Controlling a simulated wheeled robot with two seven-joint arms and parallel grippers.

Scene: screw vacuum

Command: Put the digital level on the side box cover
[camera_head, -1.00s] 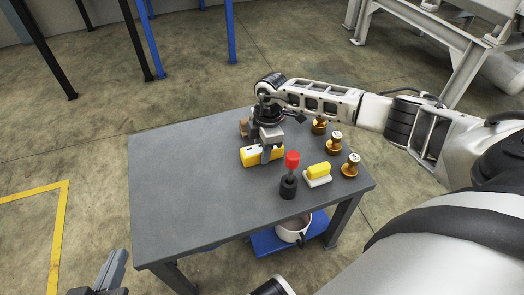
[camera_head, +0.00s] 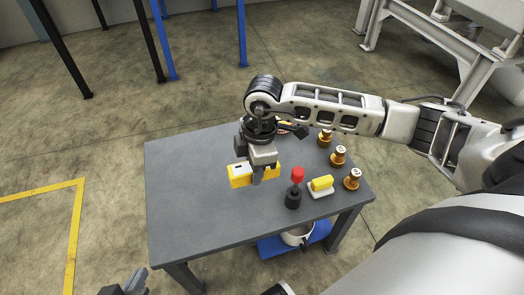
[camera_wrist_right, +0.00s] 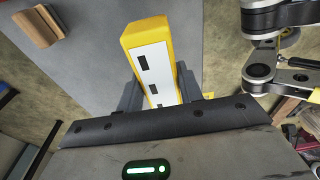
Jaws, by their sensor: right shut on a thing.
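The digital level, a yellow bar with a white face and dark windows, is in my right gripper (camera_head: 264,172). In the head view the level (camera_head: 241,177) appears held above the grey table, left of the red-topped black tool. In the right wrist view the level (camera_wrist_right: 150,62) sits between the fingers, its far end pointing away. My right gripper is shut on it. My left gripper (camera_head: 126,286) shows only partly at the bottom left edge, away from the table, and its jaws are unclear. I cannot pick out a side box cover.
On the grey table (camera_head: 190,200) stand a red-topped black tool (camera_head: 294,190), a yellow block on a white base (camera_head: 321,185) and brass pieces (camera_head: 338,156) along the right. A brown block (camera_wrist_right: 40,26) lies at the far side. The table's left half is bare.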

